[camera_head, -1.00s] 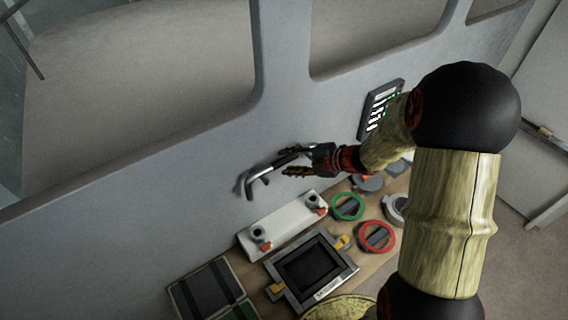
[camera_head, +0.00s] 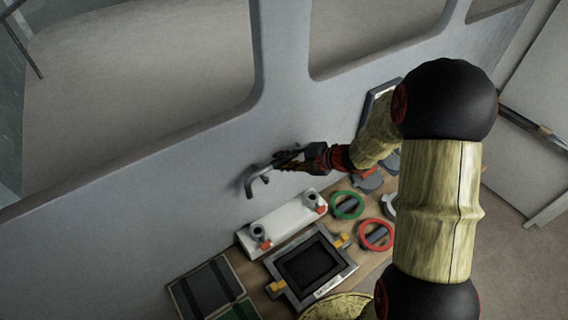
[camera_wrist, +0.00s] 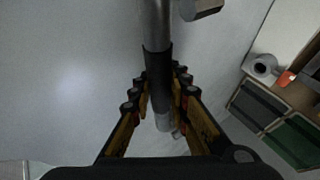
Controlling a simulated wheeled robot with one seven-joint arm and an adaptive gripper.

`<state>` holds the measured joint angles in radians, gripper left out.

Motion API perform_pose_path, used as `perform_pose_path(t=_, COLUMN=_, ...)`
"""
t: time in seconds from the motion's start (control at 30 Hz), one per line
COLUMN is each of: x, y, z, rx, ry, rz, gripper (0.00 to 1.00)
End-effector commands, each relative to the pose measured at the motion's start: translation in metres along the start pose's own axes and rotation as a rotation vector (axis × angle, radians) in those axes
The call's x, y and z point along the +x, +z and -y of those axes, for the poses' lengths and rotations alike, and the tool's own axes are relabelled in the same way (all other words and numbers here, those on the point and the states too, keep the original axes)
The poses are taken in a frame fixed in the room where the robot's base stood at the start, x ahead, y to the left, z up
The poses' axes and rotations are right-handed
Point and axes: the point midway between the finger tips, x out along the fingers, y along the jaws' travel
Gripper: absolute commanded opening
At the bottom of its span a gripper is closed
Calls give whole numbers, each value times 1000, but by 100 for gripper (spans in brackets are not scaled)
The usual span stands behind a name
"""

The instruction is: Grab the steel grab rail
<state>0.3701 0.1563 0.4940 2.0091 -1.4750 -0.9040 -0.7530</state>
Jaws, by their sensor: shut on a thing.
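The steel grab rail (camera_head: 258,180) is a bent grey bar on the grey wall, above the console in the head view. Its left bend and end show; the rest is behind my gripper (camera_head: 284,161). In the wrist view the rail (camera_wrist: 157,25) runs down from the top edge between the two fingers of my gripper (camera_wrist: 160,92), with a dark sleeve on its middle part. The fingers are shut on the rail, one on each side of that dark part.
Below the rail is a console with a white panel with two fittings (camera_head: 283,223), a framed dark screen (camera_head: 310,264), a green ring (camera_head: 347,206) and a red ring (camera_head: 376,235). A dark panel (camera_head: 379,100) is on the wall at the right, partly hidden by my arm. Large window openings are above.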

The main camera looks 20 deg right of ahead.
Motion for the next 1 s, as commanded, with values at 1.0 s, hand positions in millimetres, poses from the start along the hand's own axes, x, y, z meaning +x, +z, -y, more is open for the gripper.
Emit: perform_pose_path(t=1.0, x=-2, y=0, z=-3, rx=-1, ry=2, rz=1, gripper=0)
